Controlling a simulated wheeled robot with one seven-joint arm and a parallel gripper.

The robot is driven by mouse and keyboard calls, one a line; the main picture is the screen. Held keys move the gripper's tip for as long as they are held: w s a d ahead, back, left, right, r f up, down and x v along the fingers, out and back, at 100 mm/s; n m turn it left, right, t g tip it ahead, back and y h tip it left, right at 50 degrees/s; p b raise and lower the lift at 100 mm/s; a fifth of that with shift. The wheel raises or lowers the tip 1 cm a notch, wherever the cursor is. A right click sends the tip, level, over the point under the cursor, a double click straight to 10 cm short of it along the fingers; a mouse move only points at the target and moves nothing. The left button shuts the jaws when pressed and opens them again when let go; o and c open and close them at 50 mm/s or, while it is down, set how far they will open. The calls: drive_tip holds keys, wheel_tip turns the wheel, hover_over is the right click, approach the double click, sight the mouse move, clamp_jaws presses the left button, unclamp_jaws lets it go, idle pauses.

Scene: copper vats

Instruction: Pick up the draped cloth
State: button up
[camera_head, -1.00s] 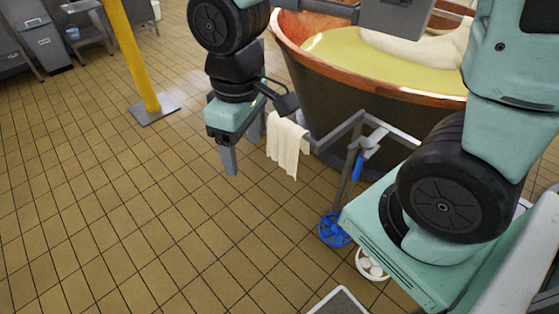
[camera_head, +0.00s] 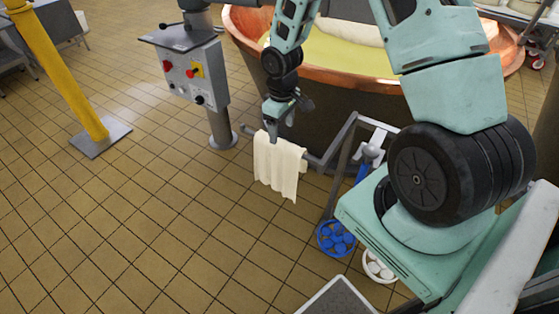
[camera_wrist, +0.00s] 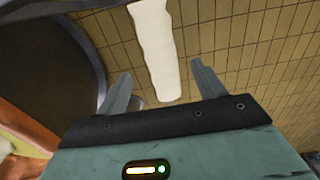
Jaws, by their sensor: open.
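The cream draped cloth (camera_head: 279,170) hangs over a grey metal rail beside the copper vat. My gripper (camera_head: 275,138) points down at the cloth's top edge in the head view, with its fingers overlapping the cloth there. In the wrist view the cloth (camera_wrist: 155,48) shows as a pale strip lying between the two spread fingers of my gripper (camera_wrist: 160,82). The gripper is open. Whether the fingers touch the cloth cannot be told.
The copper vat (camera_head: 248,38) with yellow liquid stands just behind the rail (camera_head: 335,145). A control box on a post (camera_head: 190,70) is to the left.

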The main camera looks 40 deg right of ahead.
sight(280, 142)
wheel_tip(280, 142, down, 3)
drive_tip(key=shift+f, duration=0.2)
drive_tip(key=shift+w+f+p, duration=0.15)
drive_tip(key=shift+f+p, duration=0.25)
drive_tip(key=shift+f, duration=0.95)
drive_tip(key=shift+w+f+p, duration=0.15)
drive_tip(key=shift+f+p, duration=0.2)
drive_tip(key=shift+f, duration=1)
drive_tip(key=c, duration=1.4)
drive_tip(key=shift+c, duration=0.2)
